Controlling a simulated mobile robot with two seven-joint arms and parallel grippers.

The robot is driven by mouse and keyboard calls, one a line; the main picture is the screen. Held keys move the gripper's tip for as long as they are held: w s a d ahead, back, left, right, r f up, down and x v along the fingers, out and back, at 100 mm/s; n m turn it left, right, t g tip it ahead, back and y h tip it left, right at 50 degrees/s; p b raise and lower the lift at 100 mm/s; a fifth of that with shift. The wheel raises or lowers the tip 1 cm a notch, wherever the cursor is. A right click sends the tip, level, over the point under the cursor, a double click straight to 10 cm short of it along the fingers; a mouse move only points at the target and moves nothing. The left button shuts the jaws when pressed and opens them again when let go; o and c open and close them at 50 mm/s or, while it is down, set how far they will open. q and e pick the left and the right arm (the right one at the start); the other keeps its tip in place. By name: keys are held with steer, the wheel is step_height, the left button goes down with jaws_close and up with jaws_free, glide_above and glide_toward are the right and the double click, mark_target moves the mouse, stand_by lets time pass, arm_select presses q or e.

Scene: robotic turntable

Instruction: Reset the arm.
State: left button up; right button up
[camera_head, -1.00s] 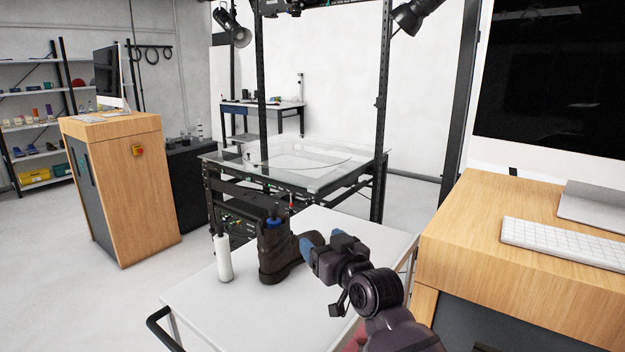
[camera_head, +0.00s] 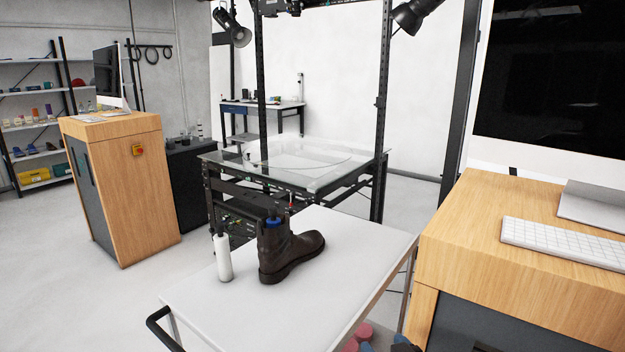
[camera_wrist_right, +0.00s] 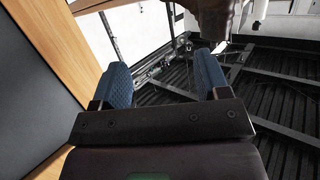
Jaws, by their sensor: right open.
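My right gripper (camera_wrist_right: 162,68) is open in the right wrist view, with two blue ribbed fingers apart and nothing between them. In the head view only small dark and blue parts, perhaps of it, show at the bottom edge, below the cart's right side. The brown boot (camera_head: 290,250) stands upright on the white cart top (camera_head: 340,270), with something blue in its opening. A white bottle (camera_head: 223,258) with a dark top stands beside it on the left. My left gripper is in neither view.
The wooden desk (camera_head: 550,245) with monitor and keyboard (camera_head: 565,240) is close on the right. The glass-topped turntable frame (camera_head: 325,180) stands behind the cart. Pinkish items (camera_head: 364,331) lie low beside the cart. The cart's right part is clear.

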steer(key=s+d+f+g+h, duration=0.1)
steer(key=s+d+f, duration=0.3)
steer(key=s, duration=0.5)
steer(key=s+d+f+m+g+h, duration=0.1)
steer(key=s+d+f+h, duration=0.1)
steer(key=s+d+f, duration=0.2)
steer(key=s+d+f+g+h, duration=0.1)
steer(key=s+d+f, duration=0.4)
steer(key=s, duration=0.8)
step_height(320, 180, down, 3)
steer(key=shift+s+r+m, duration=0.2)
steer(key=shift+s+m, duration=0.15)
steer(key=shift+m, duration=0.05)
